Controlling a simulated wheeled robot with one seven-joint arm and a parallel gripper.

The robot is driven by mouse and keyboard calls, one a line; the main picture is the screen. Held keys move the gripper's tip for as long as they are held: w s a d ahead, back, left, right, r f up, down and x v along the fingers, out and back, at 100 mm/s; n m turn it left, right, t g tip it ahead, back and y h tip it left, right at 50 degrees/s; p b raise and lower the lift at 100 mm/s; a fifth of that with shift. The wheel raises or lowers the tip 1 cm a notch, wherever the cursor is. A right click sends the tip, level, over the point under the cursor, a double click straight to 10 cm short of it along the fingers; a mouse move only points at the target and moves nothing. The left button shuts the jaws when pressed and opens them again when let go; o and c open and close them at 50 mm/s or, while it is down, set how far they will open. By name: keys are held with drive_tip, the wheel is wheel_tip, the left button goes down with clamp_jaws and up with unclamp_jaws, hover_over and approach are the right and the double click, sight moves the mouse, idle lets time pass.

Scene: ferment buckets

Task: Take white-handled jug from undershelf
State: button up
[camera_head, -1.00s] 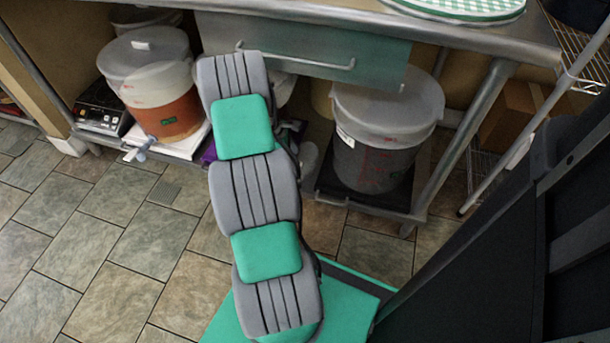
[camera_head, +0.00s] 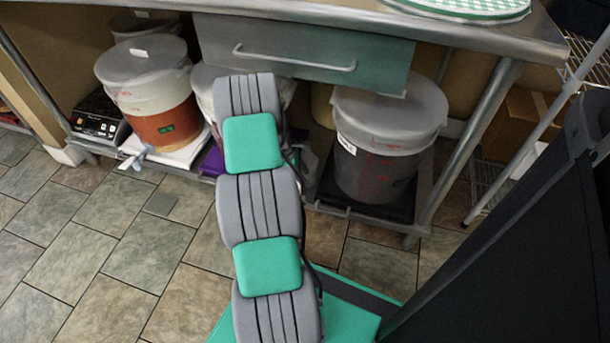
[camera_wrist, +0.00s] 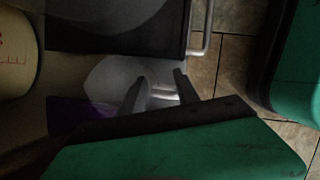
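The white jug (camera_wrist: 112,76) is in the wrist view, on the undershelf between a dark mat and something purple. Its pale handle (camera_wrist: 163,91) shows on its right side. My gripper (camera_wrist: 160,86) has its two dark fingers apart, one on either side of the handle region. I cannot tell whether either finger touches it. In the head view, my arm hides the gripper and most of the jug's area. A small whitish patch, perhaps the jug, shows just right of my arm.
A grey-lidded bucket (camera_head: 375,175) stands on a dark mat (camera_head: 330,187) to the right. A bucket with orange contents (camera_head: 165,128) and a black scale (camera_head: 98,118) are at left. The steel drawer (camera_head: 300,50) hangs above the shelf. The tiled floor in front is clear.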

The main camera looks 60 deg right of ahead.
clamp_jaws()
idle(0.9)
